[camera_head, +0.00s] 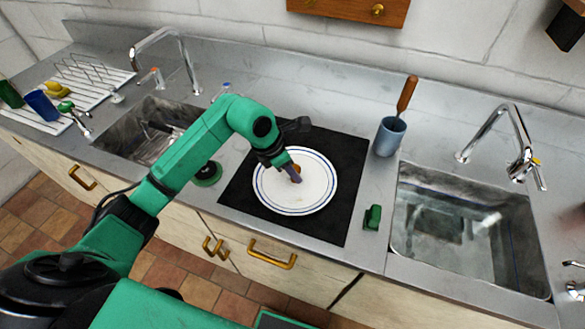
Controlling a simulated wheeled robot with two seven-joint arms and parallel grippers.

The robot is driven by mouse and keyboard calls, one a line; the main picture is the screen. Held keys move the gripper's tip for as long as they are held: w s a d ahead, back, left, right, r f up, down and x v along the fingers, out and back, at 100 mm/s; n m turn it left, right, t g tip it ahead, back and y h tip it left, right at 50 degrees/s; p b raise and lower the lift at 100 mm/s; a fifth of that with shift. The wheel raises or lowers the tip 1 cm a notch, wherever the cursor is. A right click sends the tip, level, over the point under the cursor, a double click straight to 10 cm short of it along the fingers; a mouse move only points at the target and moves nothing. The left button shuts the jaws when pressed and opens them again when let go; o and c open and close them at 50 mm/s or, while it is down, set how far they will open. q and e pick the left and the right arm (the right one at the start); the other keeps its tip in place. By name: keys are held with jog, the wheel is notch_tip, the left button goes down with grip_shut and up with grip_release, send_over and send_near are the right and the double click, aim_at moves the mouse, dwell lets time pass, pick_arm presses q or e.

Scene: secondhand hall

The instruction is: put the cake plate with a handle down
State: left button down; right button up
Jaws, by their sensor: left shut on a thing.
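The cake plate (275,197) is round and white with dark blue rings near its rim. A small brown and purplish handle stands at its middle. My left gripper (292,171) comes in from the left over the plate and is shut on this handle. The plate looks level over the black mat (333,217); I cannot tell if it touches the mat. The gripper hides part of the handle and the plate's far left rim. My right gripper is not in view.
A blue-grey cup (388,139) with a wooden-handled tool stands right of the mat. A green block (372,218) lies near the counter's front. A green round thing (208,176) sits left of the mat. Sinks lie left (112,133) and right (398,228). A drying rack (105,87) is far left.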

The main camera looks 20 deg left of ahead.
pick_arm(q)
jog(key=shift+f, duration=0.1)
jog(key=c, duration=0.8)
grip_release()
jog(key=shift+o, duration=1.3)
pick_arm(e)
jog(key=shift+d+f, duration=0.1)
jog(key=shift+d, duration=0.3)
pick_arm(q)
jog(key=shift+r, duration=0.25)
jog(key=b+v, duration=0.2)
jog(key=v, duration=0.9)
jog(key=shift+r, duration=0.35)
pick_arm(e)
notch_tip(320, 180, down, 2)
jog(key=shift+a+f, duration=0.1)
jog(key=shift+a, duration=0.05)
